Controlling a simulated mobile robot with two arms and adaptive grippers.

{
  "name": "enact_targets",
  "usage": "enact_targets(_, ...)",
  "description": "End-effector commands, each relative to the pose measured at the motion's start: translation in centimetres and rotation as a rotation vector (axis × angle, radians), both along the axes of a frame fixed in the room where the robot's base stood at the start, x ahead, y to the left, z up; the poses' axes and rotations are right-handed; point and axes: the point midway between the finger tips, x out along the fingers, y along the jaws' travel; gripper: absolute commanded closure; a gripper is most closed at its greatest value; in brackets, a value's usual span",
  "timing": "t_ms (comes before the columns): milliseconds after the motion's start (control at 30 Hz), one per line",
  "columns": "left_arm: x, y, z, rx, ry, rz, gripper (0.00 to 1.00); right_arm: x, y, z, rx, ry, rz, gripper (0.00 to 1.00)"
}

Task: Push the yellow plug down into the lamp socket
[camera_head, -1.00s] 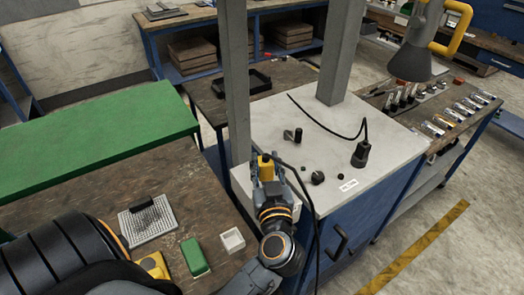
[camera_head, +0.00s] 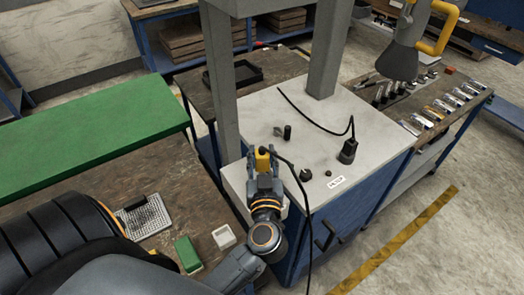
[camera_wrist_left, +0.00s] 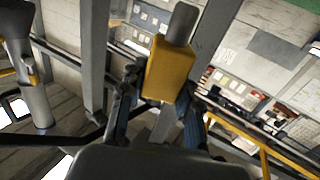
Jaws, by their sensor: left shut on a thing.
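My left gripper (camera_head: 264,172) is shut on the yellow plug (camera_head: 262,158), above the left edge of the pale machine top. In the left wrist view the plug (camera_wrist_left: 170,70) sits between the two fingers, with a grey cylindrical end pointing away from the gripper. A black cable runs from near the plug down past my arm. The lamp socket cannot be picked out with certainty; a dark round fitting (camera_head: 305,174) stands on the machine top right of the gripper. My right gripper is not in view.
The pale machine top (camera_head: 262,115) carries a black cylinder (camera_head: 348,151) with a cable, and small dark knobs. Grey posts rise from it. A lamp head (camera_head: 398,60) hangs at upper right. The wooden bench (camera_head: 180,205) holds a green block (camera_head: 187,254) and a white tray (camera_head: 224,237).

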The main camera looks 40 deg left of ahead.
Motion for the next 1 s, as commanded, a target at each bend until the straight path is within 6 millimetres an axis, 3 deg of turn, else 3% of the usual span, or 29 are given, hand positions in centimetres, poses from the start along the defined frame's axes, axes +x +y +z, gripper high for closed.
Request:
enact_targets(200, 0.0, 0.0, -2.7, 0.001, 0.001, 0.000, 1.00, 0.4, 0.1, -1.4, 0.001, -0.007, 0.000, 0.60)
enact_targets(500, 0.0, 0.0, -5.1, 0.000, 0.000, 0.001, 1.00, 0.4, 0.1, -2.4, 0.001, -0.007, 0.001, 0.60)
enact_targets(1000, 0.0, 0.0, -5.7, 0.001, -0.001, 0.001, 1.00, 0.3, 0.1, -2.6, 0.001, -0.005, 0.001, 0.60)
